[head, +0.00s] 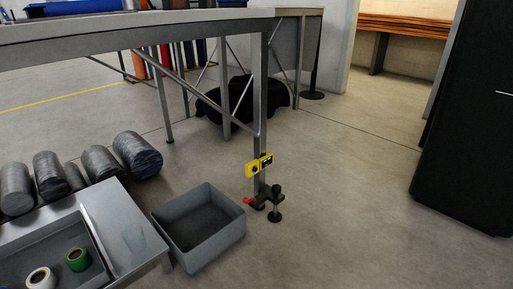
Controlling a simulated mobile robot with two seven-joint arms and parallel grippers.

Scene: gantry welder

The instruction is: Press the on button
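A small yellow control box (252,170) is fixed to a grey metal post (262,110) of the gantry, near the middle of the picture. Its right part has a small dark face with a green mark (267,160), and its left part has a dark round spot. The parts are too small to tell which is the on button or whether it is pressed. Neither of my grippers is in view.
Below the box are a black foot clamp (275,205) and a red part (248,201). A grey open bin (215,245) and a low table (120,215) stand at lower left, dark rolls (137,155) behind. A black cabinet (470,130) stands right. The floor between is clear.

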